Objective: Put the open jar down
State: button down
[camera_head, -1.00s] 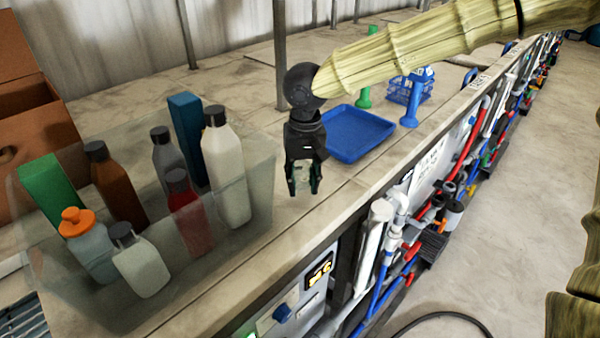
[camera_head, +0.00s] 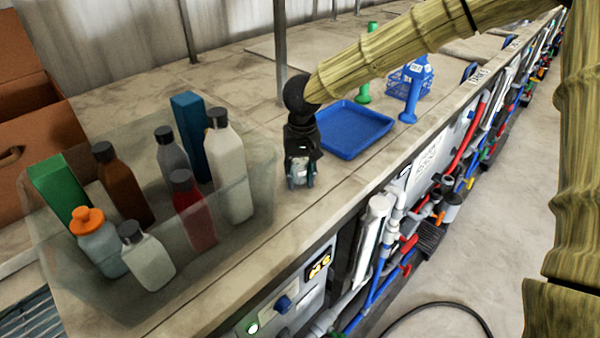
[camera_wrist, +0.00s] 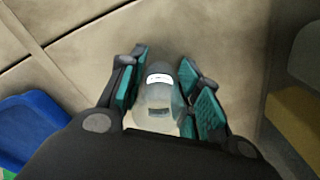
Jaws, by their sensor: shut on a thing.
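The jar (camera_wrist: 158,97) is small, clear and glassy, with a pale label. It shows between the teal-padded fingers of my gripper (camera_wrist: 160,95) in the wrist view. In the head view my gripper (camera_head: 300,178) points down over the bench top, shut on the jar (camera_head: 298,173). The jar looks upright. Its base is at or just above the bench top, and I cannot tell whether it touches. The jar's mouth is not clear in either view.
A clear bin (camera_head: 262,205) of several bottles stands left of my gripper. A blue tray (camera_head: 352,130) lies behind and to the right. Blue and green posts and a blue basket (camera_head: 418,85) stand farther back. The bench (camera_head: 235,275) has its front edge close by.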

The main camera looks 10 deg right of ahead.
aim_at(302, 182)
jog(key=shift+f, duration=0.1)
jog(key=c, duration=1)
grip_release()
notch_tip(302, 182, up, 12)
jog(key=b, duration=0.2)
jog(key=shift+d, duration=0.15)
jog(key=shift+s, duration=0.2)
